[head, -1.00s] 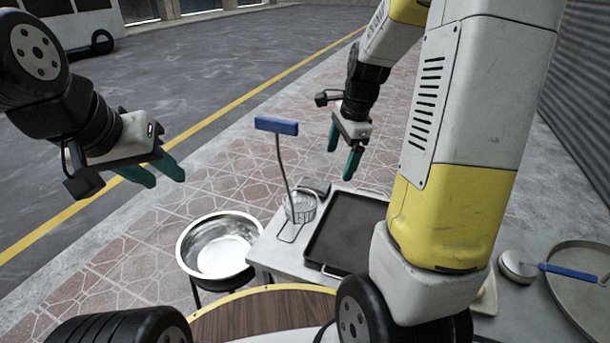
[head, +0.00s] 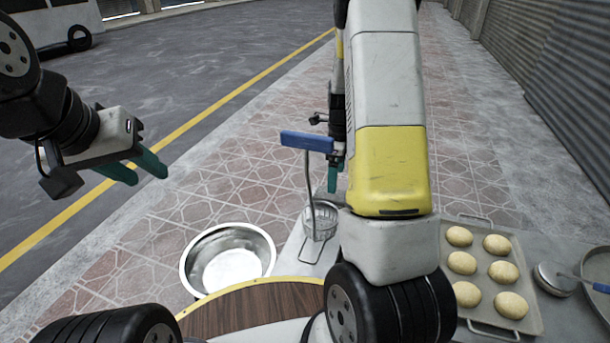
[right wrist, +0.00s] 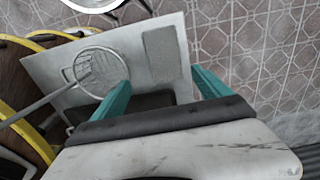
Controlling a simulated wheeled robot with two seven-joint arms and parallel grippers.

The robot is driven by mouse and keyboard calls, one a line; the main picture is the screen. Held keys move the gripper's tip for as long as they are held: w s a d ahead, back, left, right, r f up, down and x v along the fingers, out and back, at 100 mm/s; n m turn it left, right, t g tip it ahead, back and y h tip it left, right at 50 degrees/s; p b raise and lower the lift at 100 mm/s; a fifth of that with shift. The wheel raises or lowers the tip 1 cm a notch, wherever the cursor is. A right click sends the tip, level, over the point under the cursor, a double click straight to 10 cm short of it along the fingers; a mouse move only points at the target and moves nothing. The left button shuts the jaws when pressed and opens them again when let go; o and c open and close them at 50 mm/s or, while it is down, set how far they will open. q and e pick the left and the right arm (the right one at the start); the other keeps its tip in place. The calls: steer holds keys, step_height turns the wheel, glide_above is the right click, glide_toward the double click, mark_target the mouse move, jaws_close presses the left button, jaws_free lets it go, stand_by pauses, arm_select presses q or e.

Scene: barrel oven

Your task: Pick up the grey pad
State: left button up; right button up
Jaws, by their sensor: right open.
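The grey pad (right wrist: 160,53) lies flat on the white tabletop (right wrist: 118,33) in the right wrist view. In the head view I cannot make it out clearly behind my right arm. My right gripper (right wrist: 161,78) is open and empty, with its two teal fingers apart on either side of the pad's near end in the picture. It looks to be above the pad, not touching it. In the head view my right gripper (head: 333,178) shows only in part beside my arm. My left gripper (head: 150,178) is open and empty, out to the left over the pavement.
A wire basket strainer (head: 320,222) with a blue handle (head: 306,141) stands beside the pad. A steel bowl (head: 228,258) is to the left. A tray (head: 486,226) with several dough rounds lies to the right. A dark pan (right wrist: 148,100) shows near my right fingers.

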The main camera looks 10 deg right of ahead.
steer(key=shift+w+a, duration=0.15)
steer(key=shift+w, duration=0.2)
steer(key=shift+w+a+f, duration=0.1)
steer(key=shift+w+f, duration=0.1)
steer(key=shift+f, duration=0.1)
steer(key=f, duration=0.7)
steer(key=shift+w+f, duration=0.15)
steer(key=shift+w, duration=0.15)
steer(key=c, duration=1.5)
steer(key=shift+o, duration=0.2)
step_height(320, 180, up, 10)
